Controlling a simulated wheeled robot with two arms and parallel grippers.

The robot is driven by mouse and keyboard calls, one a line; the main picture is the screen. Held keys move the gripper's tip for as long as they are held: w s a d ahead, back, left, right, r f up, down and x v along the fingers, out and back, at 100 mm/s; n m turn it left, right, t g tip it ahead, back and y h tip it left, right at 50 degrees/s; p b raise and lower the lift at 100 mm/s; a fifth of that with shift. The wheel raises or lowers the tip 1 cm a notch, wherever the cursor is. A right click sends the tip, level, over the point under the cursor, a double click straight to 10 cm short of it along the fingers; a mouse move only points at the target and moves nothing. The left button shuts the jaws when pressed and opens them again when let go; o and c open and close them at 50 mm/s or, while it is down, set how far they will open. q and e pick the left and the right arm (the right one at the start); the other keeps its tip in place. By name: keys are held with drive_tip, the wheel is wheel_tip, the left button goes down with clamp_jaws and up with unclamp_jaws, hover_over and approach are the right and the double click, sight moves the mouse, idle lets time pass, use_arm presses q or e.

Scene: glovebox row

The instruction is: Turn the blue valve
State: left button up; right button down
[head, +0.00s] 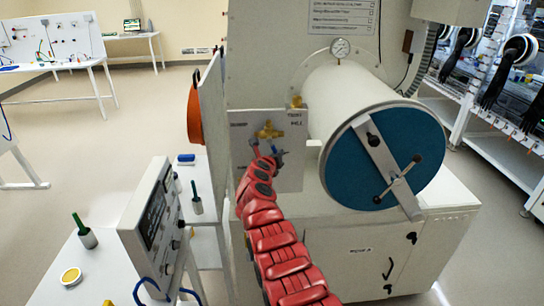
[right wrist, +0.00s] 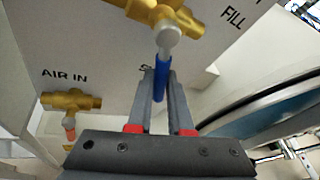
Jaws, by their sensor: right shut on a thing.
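The blue valve handle (right wrist: 161,78) hangs from a brass valve body (right wrist: 165,15) on a pale panel in the right wrist view. My right gripper (right wrist: 160,88) has one finger on each side of the handle and is shut on it. The handle points down, in line with the fingers. In the head view the brass valve (head: 268,130) sits on the panel, and my right gripper (head: 264,158) reaches up to it from below. The handle is mostly hidden there. My left gripper is not in view.
A second brass valve (right wrist: 70,100) with a red handle sits left, under the label "AIR IN". A large white cylinder with a blue round door (head: 345,165) stands right of the panel. A console (head: 150,225) stands left of my right arm. The floor further left is open.

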drive_tip(key=shift+d+r+n+t+h, duration=0.3)
drive_tip(key=shift+d+r+n+h, duration=0.3)
drive_tip(key=shift+n, duration=0.4)
drive_tip(key=shift+d+r+n+t+h, duration=0.35)
drive_tip(key=shift+r+n+t, duration=0.4)
drive_tip(key=shift+n, duration=0.8)
drive_tip(key=shift+d+r+n+t+h, duration=0.25)
drive_tip(key=shift+d+r+n+t, duration=0.5)
drive_tip(key=shift+n, duration=0.85)
drive_tip(key=shift+d+r+n+t+h, duration=0.1)
drive_tip(key=shift+r+n+t+h, duration=0.3)
drive_tip(key=shift+r+n, duration=0.85)
drive_tip(key=shift+w+f+n, duration=0.1)
drive_tip(key=shift+f+n, duration=0.05)
drive_tip(key=shift+n, duration=0.35)
drive_tip(key=c, duration=0.9)
unclamp_jaws()
drive_tip(key=shift+w+f, duration=0.1)
drive_tip(key=shift+o, duration=0.3)
drive_tip(key=shift+f, duration=0.15)
